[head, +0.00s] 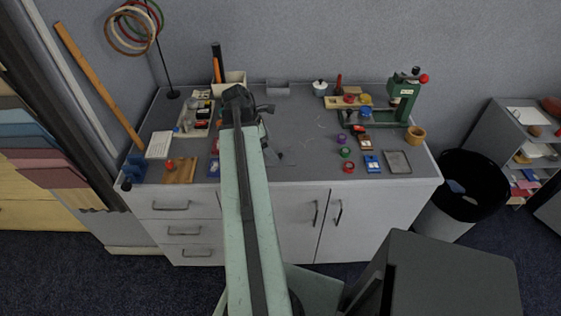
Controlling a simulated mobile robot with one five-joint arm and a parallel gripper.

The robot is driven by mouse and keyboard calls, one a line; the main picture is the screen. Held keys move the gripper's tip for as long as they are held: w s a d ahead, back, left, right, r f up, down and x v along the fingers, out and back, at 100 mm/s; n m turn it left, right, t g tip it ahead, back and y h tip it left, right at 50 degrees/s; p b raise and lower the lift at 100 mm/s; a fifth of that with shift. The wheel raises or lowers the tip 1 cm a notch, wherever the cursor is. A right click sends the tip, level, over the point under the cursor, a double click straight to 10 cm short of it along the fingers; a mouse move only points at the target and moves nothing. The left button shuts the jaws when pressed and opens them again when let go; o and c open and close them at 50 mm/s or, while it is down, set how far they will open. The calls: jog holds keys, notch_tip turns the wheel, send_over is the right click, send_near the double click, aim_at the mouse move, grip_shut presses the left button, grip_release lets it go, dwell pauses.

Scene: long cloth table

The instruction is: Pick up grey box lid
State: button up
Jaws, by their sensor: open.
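A flat grey rectangular piece with a raised rim (397,162), which looks like the grey box lid, lies near the front right of the worktop. A small grey box-like piece (277,88) stands at the back against the wall; I cannot tell for sure which of the two is the lid. My gripper (271,152) is dark and small, partly hidden behind my arm, over the middle-left of the worktop. It is open, and I see nothing held in it. It is well left of the flat piece and in front of the back piece.
A green press (404,97) stands at the back right of the worktop (310,155). A ring stand (172,94) and a parts tray are at left. The worktop's middle is clear.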

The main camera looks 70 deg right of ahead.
aim_at(278, 154)
jog(key=shift+f, duration=0.2)
jog(key=b+x, duration=0.4)
jog(key=x, duration=0.1)
jog(key=shift+s+d, duration=0.25)
jog(key=shift+r, duration=0.15)
jog(key=c, duration=1.4)
